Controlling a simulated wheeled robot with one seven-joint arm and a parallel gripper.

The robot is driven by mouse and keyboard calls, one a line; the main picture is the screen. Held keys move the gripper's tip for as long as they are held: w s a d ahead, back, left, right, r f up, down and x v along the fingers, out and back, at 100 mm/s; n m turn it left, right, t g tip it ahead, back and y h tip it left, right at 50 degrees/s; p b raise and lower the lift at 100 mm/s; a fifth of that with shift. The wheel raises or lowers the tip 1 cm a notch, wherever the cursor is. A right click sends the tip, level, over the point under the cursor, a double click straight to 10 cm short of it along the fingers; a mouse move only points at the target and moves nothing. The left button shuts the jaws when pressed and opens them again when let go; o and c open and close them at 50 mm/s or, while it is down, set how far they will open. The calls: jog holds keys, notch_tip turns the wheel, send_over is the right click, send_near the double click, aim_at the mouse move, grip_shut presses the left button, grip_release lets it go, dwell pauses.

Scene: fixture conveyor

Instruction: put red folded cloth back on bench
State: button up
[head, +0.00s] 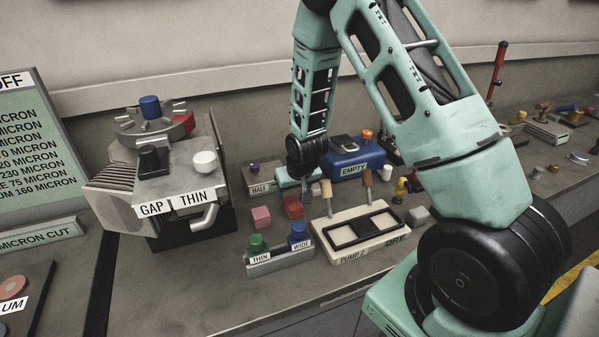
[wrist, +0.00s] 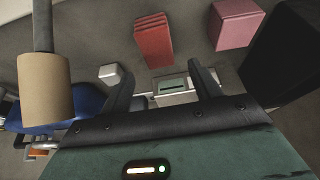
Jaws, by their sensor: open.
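The red folded cloth (head: 293,207) is a small red block-like bundle lying on the grey bench (head: 190,285), near the middle of the head view. In the wrist view the red folded cloth (wrist: 153,40) shows layered folds at one end and lies beyond my fingertips, a little left of centre. My gripper (wrist: 165,82) is open, with nothing between its fingers. In the head view my gripper (head: 305,188) hangs just behind the cloth, its fingers small and partly unclear. The cloth is apart from the fingers.
A pink block (head: 261,217) lies left of the cloth. A rack with green and blue knobs (head: 280,262) stands in front, and the pump tray (head: 340,250) with upright wooden handles at right. The blue EMPTY box (head: 357,160) is behind. Bare bench lies front left.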

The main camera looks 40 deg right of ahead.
jog(key=b+v, duration=0.1)
jog(key=v, duration=1.1)
jog(key=shift+f, duration=0.15)
dwell(0.5)
jog(key=s+a+r+n+g+y, duration=0.1)
jog(key=s+a+r+n, duration=0.1)
jog(key=s+a+r, duration=0.3)
jog(key=s+a+r+n+g, duration=0.1)
jog(key=s+a, duration=0.1)
jog(key=s, duration=0.6)
jog(key=s+a+n+g, duration=0.1)
jog(key=s+a+n, duration=0.2)
jog(key=s+a, duration=0.3)
jog(key=s+a+r+n+g, duration=0.1)
jog(key=s+a+n, duration=0.3)
jog(key=a, duration=0.8)
jog(key=shift+s+r+n+y, duration=0.25)
jog(key=shift+s+n+y, duration=0.05)
jog(key=shift+s, duration=0.9)
